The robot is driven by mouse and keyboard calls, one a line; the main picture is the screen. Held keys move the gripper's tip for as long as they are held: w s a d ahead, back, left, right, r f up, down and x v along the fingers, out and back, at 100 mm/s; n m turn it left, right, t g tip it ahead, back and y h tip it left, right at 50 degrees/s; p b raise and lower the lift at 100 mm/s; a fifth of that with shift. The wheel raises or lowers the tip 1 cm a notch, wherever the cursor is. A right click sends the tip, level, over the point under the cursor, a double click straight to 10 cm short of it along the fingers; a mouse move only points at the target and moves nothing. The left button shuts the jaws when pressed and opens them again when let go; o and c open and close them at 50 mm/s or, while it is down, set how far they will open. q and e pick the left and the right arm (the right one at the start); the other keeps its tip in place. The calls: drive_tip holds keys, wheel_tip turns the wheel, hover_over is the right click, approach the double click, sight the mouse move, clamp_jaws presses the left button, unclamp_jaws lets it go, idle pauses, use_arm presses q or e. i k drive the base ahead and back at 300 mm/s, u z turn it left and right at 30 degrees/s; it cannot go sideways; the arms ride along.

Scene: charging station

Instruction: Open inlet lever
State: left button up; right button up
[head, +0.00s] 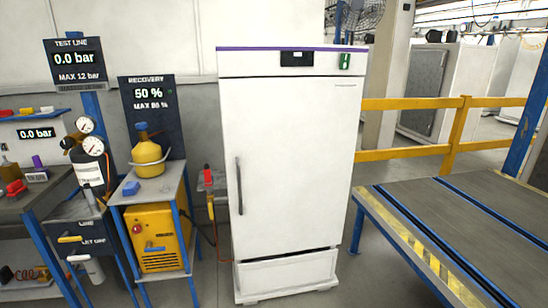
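A yellow lever handle (70,239) lies roughly level on a dark panel (92,233) at the lower left. The panel's label is partly hidden; "LINE" and "LET OFF" can be read. Another yellow handle (210,210) and a red one (208,174) are on a pipe fitting left of the white cabinet. I cannot tell for certain which of these is the inlet lever. Neither of my grippers is in view.
A tall white cabinet (288,150) stands in the middle, door closed. Left of it, a small blue-legged table holds a yellow cylinder (147,158), with a yellow machine (157,238) below. Gauges (92,145) and a cluttered workbench are farther left. A conveyor (440,220) fills the right.

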sight(147, 249)
drive_tip(key=z, duration=0.05)
drive_tip(key=k, duration=0.65)
drive_tip(key=u, duration=0.45)
drive_tip(key=i, duration=0.55)
drive_tip(key=u, duration=0.8)
drive_tip(key=i, duration=1.25)
drive_tip(key=z, duration=0.1)
drive_tip(key=k, duration=1.3)
drive_tip(key=u, duration=0.7)
drive_tip(key=i, duration=1.15)
